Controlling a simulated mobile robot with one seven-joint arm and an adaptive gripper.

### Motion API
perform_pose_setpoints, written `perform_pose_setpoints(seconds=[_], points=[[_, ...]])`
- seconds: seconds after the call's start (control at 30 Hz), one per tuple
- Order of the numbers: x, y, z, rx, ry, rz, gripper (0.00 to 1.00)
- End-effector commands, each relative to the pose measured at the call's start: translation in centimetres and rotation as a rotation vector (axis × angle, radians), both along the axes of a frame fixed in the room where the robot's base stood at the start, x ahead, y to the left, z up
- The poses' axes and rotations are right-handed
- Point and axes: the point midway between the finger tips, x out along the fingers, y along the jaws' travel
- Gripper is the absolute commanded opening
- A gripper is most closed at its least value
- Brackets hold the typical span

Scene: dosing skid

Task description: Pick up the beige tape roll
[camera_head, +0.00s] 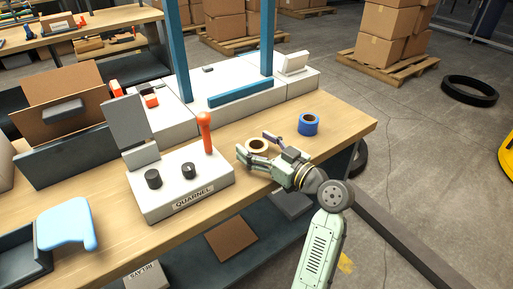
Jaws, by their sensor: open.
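The beige tape roll (257,145) lies on the wooden workbench, right of the control box. It is a small ring with a dark centre, lying flat. My gripper (255,148) is at the roll, its fingers open and pointing left. One finger is on the near side of the roll and the other on the far right side. I cannot tell whether either finger touches it. The roll's lower edge is partly hidden by the gripper.
A blue tape roll (308,125) stands just right of my gripper. The control box (180,184) with a red lever (205,132) and black knobs is close on the left. Behind is a white machine (232,86) with blue posts. The bench (352,122) is clear toward its right end.

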Motion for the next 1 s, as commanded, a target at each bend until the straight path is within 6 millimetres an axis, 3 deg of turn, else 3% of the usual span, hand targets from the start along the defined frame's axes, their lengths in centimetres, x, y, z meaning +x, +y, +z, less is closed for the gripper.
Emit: perform_pose_setpoints(seconds=[0.17, 0.9, 1.0], points=[[-0.01, -0.02, -0.06, 0.000, 0.000, 0.000, 0.71], [-0.02, -0.05, -0.04, 0.000, 0.000, 0.000, 0.22], [-0.03, -0.06, -0.02, 0.000, 0.000, 0.000, 0.19]])
